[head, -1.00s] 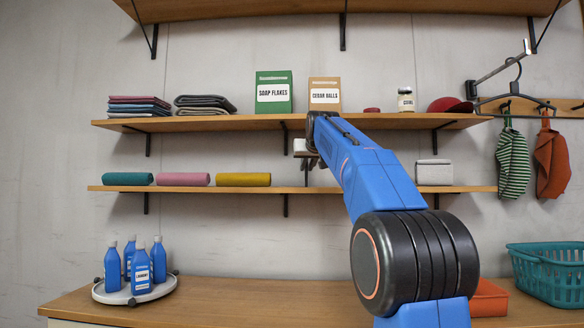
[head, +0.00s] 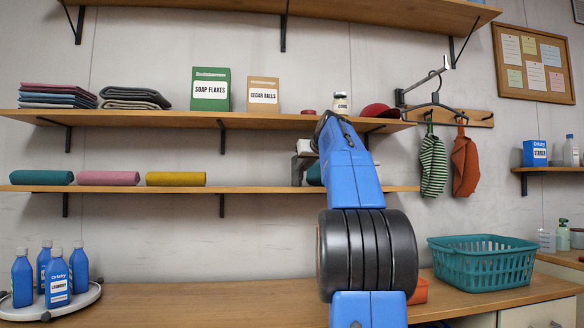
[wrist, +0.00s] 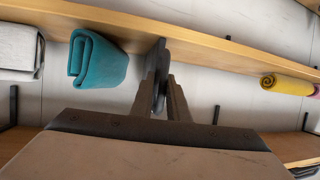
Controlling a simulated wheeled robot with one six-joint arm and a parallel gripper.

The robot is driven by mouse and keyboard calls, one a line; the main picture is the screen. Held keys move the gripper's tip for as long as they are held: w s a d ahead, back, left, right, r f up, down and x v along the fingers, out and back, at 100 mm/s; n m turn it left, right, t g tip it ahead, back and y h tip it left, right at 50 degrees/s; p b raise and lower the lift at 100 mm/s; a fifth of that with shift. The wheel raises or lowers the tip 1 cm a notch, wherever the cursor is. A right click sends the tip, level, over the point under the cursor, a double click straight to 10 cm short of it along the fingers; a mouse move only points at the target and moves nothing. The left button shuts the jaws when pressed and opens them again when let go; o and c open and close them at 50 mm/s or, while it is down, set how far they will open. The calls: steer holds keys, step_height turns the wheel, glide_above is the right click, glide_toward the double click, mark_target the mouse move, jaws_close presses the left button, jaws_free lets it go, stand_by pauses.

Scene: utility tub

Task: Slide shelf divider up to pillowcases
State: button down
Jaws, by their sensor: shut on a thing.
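The dark, thin shelf divider (wrist: 159,60) stands on the lower shelf (wrist: 215,52), which the wrist view shows upside down. My gripper (wrist: 162,92) is shut on it. A folded teal cloth (wrist: 98,60) lies just beside the divider with a small gap between them. A folded grey-white cloth (wrist: 18,52) lies beyond the teal one; I cannot tell which are the pillowcases. In the head view, the divider (head: 297,170) shows at the left of my arm, and the teal cloth (head: 314,175) is mostly hidden behind it.
Teal, pink and yellow rolls (head: 176,179) lie left on the lower shelf, with bare board between the yellow roll and the divider. The upper shelf (head: 150,119) above holds boxes, folded cloths and a jar (head: 340,103). A teal basket (head: 482,262) stands on the counter.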

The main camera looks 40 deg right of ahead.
steer(key=shift+s+d, duration=0.25)
steer(key=shift+d, duration=0.05)
steer(key=c, duration=1.8)
jaws_free()
steer(key=shift+c, duration=0.2)
steer(key=v, duration=1.7)
steer(key=shift+s+r, duration=0.2)
